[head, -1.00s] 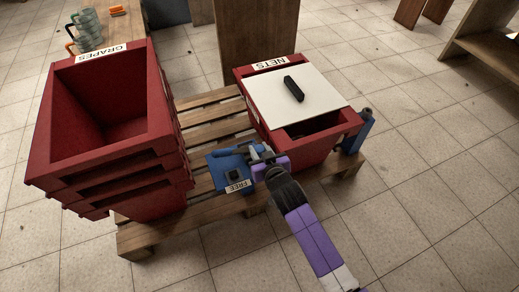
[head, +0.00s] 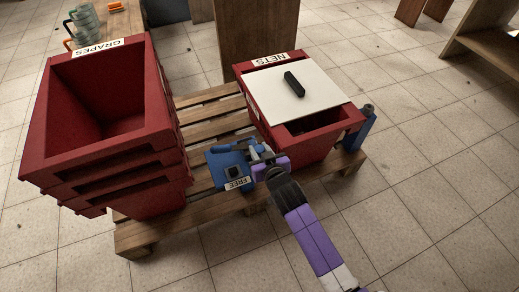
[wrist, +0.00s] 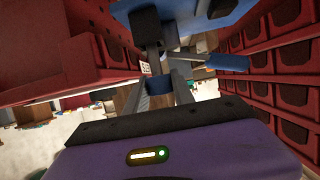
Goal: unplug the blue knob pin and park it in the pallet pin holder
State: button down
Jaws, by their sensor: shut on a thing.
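A blue fixture (head: 222,166) with a FREE label stands on the pallet (head: 212,133) between the red crates. A dark square part shows on its top. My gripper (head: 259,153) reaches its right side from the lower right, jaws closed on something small. This seems to be the blue knob pin, but the pin's outline is not clear. A short blue bar (head: 236,147) lies by the fingertips. In the wrist view, my two grey fingers (wrist: 166,80) converge below a blue plate and the dark part, with a blue bar (wrist: 228,62) right of them. Whether the pin is seated is hidden.
The GRAPES crate stack (head: 108,165) stands close on the left. The NETS crate (head: 314,150) with a white lid (head: 297,85) and black handle is at right. A blue post (head: 361,128) stands at its right corner. Tiled floor in front is open.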

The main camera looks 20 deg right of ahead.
jog(key=shift+f+b, duration=0.85)
jog(key=shift+f, duration=0.25)
jog(key=c, duration=1)
grip_release()
jog(key=shift+r, duration=0.1)
jog(key=p+v, duration=0.2)
jog(key=v, duration=0.5)
jog(key=shift+s+p, duration=0.4)
jog(key=shift+r, duration=0.1)
